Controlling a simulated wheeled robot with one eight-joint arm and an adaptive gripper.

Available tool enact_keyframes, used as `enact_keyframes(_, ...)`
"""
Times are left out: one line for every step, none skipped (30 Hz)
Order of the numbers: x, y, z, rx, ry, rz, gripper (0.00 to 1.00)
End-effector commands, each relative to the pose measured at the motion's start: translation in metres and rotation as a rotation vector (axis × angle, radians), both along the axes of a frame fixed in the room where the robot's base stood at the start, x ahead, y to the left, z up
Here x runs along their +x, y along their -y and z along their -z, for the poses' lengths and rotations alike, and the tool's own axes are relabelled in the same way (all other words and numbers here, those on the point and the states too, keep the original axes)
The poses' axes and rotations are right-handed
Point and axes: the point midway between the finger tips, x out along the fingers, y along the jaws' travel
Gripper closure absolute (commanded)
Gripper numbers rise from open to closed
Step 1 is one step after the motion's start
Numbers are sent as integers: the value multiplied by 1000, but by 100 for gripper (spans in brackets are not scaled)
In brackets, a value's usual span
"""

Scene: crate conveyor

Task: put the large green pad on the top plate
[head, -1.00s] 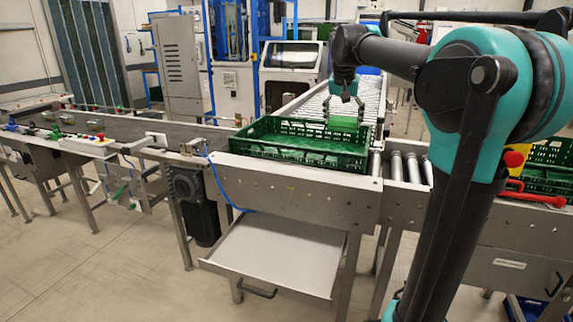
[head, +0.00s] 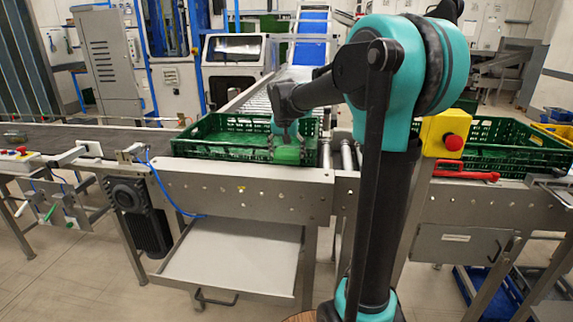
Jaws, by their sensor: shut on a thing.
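The large green pad (head: 287,154) shows at the right part of the green crate (head: 205,155) on the conveyor. My gripper (head: 287,141) points down and is shut on the pad from above. The pad appears inside the crate's outline, below the far rim; I cannot tell whether it touches the crate floor. The fingers are small and partly hidden by my arm. I cannot tell which surface is the top plate; a flat grey plate (head: 232,258) lies low under the conveyor's front.
A roller conveyor (head: 262,98) runs back behind the crate. A second green crate (head: 505,140) stands at the right, with a yellow box with a red button (head: 453,142) and a red handle (head: 465,175) near it. A dark belt (head: 65,138) runs left.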

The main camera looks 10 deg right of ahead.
Motion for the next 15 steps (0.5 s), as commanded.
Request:
enact_keyframes(0,0,5,0,0,0,54)
enact_keyframes(0,0,7,0,0,0,54)
enact_keyframes(0,0,9,0,0,0,54)
enact_keyframes(0,0,11,0,0,0,54)
enact_keyframes(0,0,13,0,0,0,54)
enact_keyframes(0,0,18,0,0,0,54)
enact_keyframes(0,0,22,0,0,0,54)
enact_keyframes(1,0,26,0,0,0,54)
enact_keyframes(1,0,32,0,0,0,54)
enact_keyframes(0,0,36,0,0,0,54)
enact_keyframes(0,0,40,0,0,0,54)
enact_keyframes(0,0,43,0,0,0,54)
enact_keyframes(0,0,45,0,0,0,54)
enact_keyframes(0,0,47,0,0,0,54)
enact_keyframes(0,0,48,0,0,0,54)
